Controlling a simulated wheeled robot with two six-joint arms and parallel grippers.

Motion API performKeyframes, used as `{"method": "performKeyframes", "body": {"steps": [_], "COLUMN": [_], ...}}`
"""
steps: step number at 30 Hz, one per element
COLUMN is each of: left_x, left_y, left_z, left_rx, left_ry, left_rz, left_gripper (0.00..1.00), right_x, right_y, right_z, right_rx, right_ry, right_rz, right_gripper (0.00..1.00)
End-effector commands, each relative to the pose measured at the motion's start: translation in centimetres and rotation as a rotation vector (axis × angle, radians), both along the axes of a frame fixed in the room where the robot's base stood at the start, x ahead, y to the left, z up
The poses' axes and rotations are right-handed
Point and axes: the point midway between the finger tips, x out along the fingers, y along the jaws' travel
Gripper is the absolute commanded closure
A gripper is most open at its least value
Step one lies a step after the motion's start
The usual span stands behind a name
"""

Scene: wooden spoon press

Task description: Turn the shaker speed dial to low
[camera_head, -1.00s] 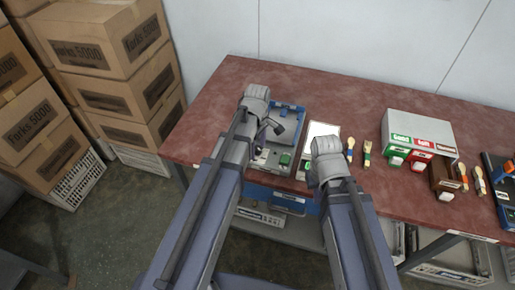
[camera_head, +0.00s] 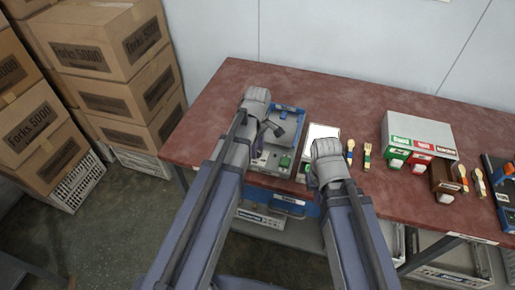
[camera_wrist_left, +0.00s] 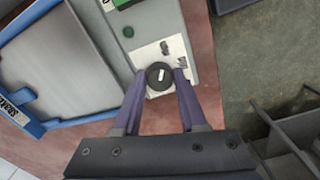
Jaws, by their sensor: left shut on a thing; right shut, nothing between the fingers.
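The shaker (camera_head: 291,112) is a grey machine with a blue-edged tray, on the red-brown table. In the left wrist view its tray (camera_wrist_left: 60,75) is at the left and its grey control panel (camera_wrist_left: 178,25) at the top middle. The round black speed dial (camera_wrist_left: 160,76), with a white pointer mark, sits on a white label with dark symbols. My left gripper (camera_wrist_left: 160,79) is shut on the dial, one finger on each side. In the head view my left gripper (camera_head: 270,128) is over the shaker's front. My right gripper (camera_head: 328,178) is beside the shaker; its fingertips are hidden.
A white-topped block (camera_head: 322,131) stands right of the shaker. Spoons and forks (camera_head: 367,155), a grey dispenser box (camera_head: 418,127) and a brown box (camera_head: 445,180) are further right. Stacked cartons (camera_head: 105,45) stand on the left. The table's back left is clear.

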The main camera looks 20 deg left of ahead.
Motion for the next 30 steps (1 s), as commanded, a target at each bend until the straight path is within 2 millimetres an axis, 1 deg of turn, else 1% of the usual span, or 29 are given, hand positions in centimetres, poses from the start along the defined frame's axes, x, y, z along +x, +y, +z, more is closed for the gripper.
{"method": "performKeyframes", "body": {"steps": [5, 11, 30], "left_x": [-0.02, -0.01, -0.04], "left_y": [0.02, 0.03, 0.01], "left_z": [-0.02, -0.03, -0.06], "left_rx": [-0.001, -0.003, -0.003], "left_ry": [0.000, 0.001, 0.003], "left_rz": [-0.054, -0.195, -0.801], "left_gripper": [1.00, 1.00, 1.00], "right_x": [0.00, 0.00, 0.00], "right_y": [0.00, 0.00, -0.01], "right_z": [-0.02, -0.03, -0.06], "right_rx": [0.000, 0.000, 0.000], "right_ry": [0.000, 0.000, 0.000], "right_rz": [0.000, 0.000, 0.000], "right_gripper": [1.00, 1.00, 1.00]}}
